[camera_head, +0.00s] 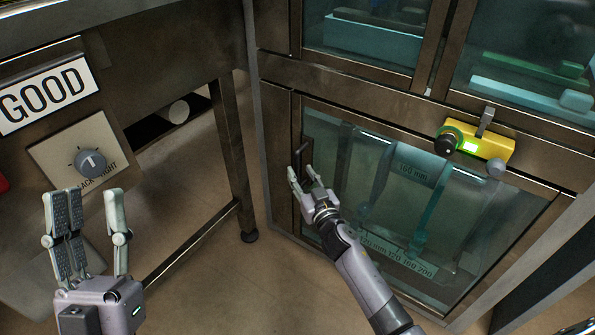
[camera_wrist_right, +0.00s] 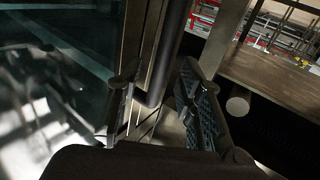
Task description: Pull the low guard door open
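The low guard door (camera_head: 335,140) is a metal-framed glass panel in the lower part of the machine. It looks shut in its frame. Its dark bar handle (camera_head: 304,152) stands upright near the door's left edge. My right gripper (camera_head: 302,177) is at the handle's lower part. In the right wrist view the handle (camera_wrist_right: 165,55) runs down between the two fingers of my right gripper (camera_wrist_right: 160,100), which stand apart. Contact with the handle is hard to tell. My left gripper (camera_head: 91,215) is open and empty, fingers up, at the lower left.
A yellow latch box (camera_head: 488,143) with a green light and a black knob sits on the rail above the door. A bench with a GOOD sign (camera_head: 45,95) and a dial (camera_head: 90,162) stands at the left. Its leg (camera_head: 232,155) is near the door's left side. Bare floor lies in front.

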